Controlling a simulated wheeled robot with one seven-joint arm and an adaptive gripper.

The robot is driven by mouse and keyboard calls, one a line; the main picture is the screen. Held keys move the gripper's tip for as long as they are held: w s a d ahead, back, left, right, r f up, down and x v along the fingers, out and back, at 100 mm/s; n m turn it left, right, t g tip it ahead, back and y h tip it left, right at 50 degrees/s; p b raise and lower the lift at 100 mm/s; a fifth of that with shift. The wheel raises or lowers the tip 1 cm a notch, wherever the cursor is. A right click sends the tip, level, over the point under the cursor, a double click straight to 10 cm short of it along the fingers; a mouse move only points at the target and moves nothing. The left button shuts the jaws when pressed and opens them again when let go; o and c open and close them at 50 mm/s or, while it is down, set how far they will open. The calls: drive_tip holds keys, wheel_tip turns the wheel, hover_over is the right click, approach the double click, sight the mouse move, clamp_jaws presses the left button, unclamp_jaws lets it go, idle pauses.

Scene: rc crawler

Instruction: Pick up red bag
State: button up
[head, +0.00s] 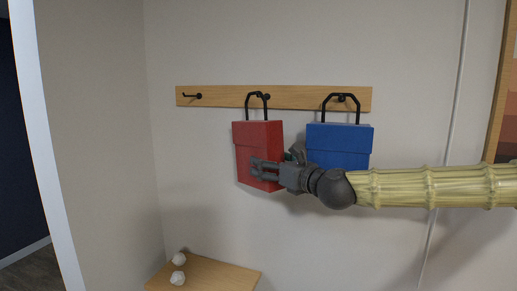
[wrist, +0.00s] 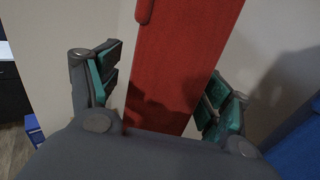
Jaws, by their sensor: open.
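The red bag (head: 258,143) hangs by its black handle from a hook on a wooden wall rack, left of a blue bag. My gripper (head: 262,170) is in front of the red bag's lower part in the head view and hides some of it. In the wrist view the red bag (wrist: 180,60) stands between and beyond the two spread fingers, and my gripper (wrist: 160,88) is open. I cannot tell whether a finger touches the bag.
The blue bag (head: 340,137) hangs close to the right, partly behind my arm. The wooden rack (head: 222,97) has a free hook (head: 194,96) at its left. A small wooden table (head: 225,277) below holds two white objects (head: 178,268). A framed picture (head: 507,115) is at right.

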sight(265, 150)
drive_tip(key=shift+p+x, duration=0.35)
drive_tip(key=shift+x, duration=0.8)
drive_tip(key=shift+d, duration=0.1)
drive_tip(key=shift+c, duration=0.2)
drive_tip(key=c, duration=1.3)
drive_tip(key=shift+r, duration=0.1)
drive_tip(key=shift+r+b, duration=1.15)
drive_tip(key=shift+r, duration=0.5)
drive_tip(key=s+b, duration=0.1)
drive_tip(key=s, duration=0.4)
drive_tip(key=s+r+b, duration=0.1)
drive_tip(key=s+b, duration=0.1)
drive_tip(key=s, duration=0.3)
drive_tip(key=s+b, duration=0.2)
drive_tip(key=s, duration=0.4)
drive_tip(key=shift+a+r, duration=0.2)
drive_tip(key=shift+r, duration=0.15)
